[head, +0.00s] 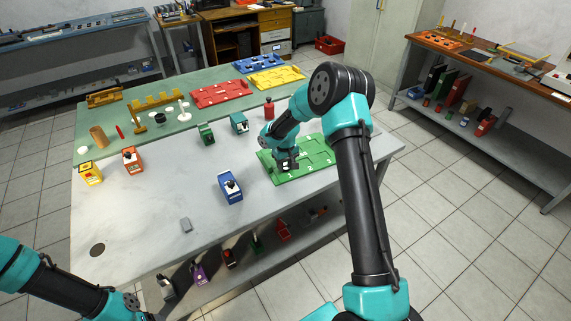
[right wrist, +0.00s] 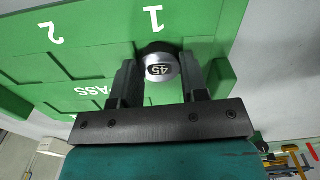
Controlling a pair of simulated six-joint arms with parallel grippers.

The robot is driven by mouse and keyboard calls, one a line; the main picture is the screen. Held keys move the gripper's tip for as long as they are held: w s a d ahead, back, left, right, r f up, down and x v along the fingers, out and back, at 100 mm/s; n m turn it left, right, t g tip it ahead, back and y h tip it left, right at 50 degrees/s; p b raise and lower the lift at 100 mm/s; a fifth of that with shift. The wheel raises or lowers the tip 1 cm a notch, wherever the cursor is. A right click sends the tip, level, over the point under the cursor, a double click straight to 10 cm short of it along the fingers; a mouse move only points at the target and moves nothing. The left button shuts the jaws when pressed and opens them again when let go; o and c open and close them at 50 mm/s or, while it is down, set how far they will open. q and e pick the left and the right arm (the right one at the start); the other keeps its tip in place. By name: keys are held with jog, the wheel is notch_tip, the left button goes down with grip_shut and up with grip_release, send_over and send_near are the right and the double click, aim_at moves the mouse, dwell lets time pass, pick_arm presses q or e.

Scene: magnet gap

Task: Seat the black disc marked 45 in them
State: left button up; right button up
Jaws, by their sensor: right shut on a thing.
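My right gripper (head: 287,165) is over the near left part of the green board (head: 319,171), which lies at the right end of the table. In the right wrist view, the two fingers of my right gripper (right wrist: 157,82) are shut on a round disc (right wrist: 159,67) with a silvery face and a dark label marked 45. The disc is by the board's printed 1, close to the green surface (right wrist: 105,25); I cannot tell whether it touches. A 2 and the word PASS also show on the board. My left arm enters at the lower left; its gripper is out of view.
Green (head: 206,134) and teal (head: 239,123) devices stand behind. Red (head: 220,92) and yellow (head: 276,77) boards lie at the back. The table's front left is mostly clear.

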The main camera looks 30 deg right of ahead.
jog(key=shift+f, duration=0.2)
dwell(0.7)
jog(key=o, duration=0.9)
jog(key=shift+c, duration=0.2)
jog(key=c, duration=0.4)
jog(key=shift+c, duration=0.2)
jog(key=shift+r, duration=0.1)
jog(key=shift+r, duration=2.15)
jog(key=o, duration=0.6)
jog(key=shift+c, duration=0.2)
